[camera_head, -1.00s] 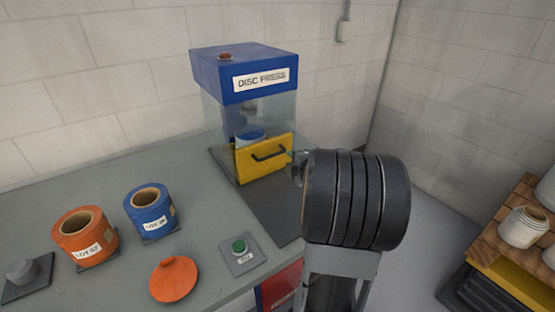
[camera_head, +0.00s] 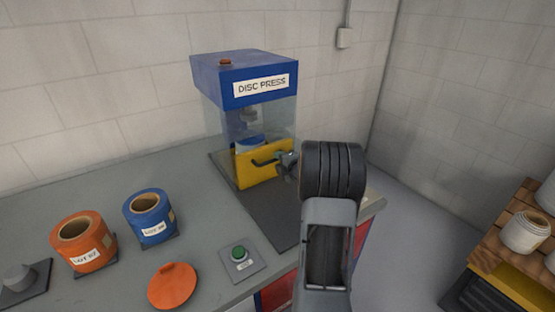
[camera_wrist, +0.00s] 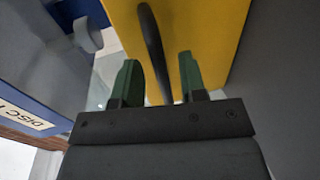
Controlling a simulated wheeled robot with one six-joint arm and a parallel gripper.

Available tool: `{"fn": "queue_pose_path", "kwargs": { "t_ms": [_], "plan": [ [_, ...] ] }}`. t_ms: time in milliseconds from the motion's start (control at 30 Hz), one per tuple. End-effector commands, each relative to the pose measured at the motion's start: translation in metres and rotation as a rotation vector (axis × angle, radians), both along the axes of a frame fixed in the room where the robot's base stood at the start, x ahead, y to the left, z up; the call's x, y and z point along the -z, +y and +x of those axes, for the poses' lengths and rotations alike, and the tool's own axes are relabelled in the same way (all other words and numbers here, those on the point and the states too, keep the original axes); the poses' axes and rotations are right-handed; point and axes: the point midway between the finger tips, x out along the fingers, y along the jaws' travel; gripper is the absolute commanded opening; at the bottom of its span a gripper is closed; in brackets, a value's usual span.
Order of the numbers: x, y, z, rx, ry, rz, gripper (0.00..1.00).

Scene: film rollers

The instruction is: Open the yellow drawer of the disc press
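The disc press (camera_head: 262,88) is a blue-topped machine with clear walls at the back of the bench. Its yellow drawer (camera_head: 247,176) sits at the front, under the clear walls, and looks shut. The drawer has a dark bar handle (camera_head: 266,163). My gripper (camera_head: 284,160) is at the right end of the handle, partly hidden by my own arm. In the wrist view, the handle (camera_wrist: 150,35) runs between the two green fingers of my gripper (camera_wrist: 159,60), with gaps on both sides. The yellow drawer face (camera_wrist: 205,25) is just beyond the fingertips.
A green button (camera_head: 239,251) on a grey plate lies front of the press. An orange roll (camera_head: 95,255), a blue roll (camera_head: 158,233) and an orange lid (camera_head: 172,290) stand left on the bench (camera_head: 200,240). A wooden rack (camera_head: 500,240) with white rolls is at right.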

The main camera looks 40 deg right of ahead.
Motion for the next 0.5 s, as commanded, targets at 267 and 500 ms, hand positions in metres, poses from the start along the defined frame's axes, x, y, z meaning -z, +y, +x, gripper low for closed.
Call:
{"fn": "queue_pose_path", "kwargs": {
  "t_ms": [267, 500],
  "plan": [
    [0.003, -0.001, 0.018, 0.0, -0.001, 0.0, 0.39],
    [0.004, -0.001, 0.019, 0.0, 0.0, 0.0, 0.39]
  ]
}}
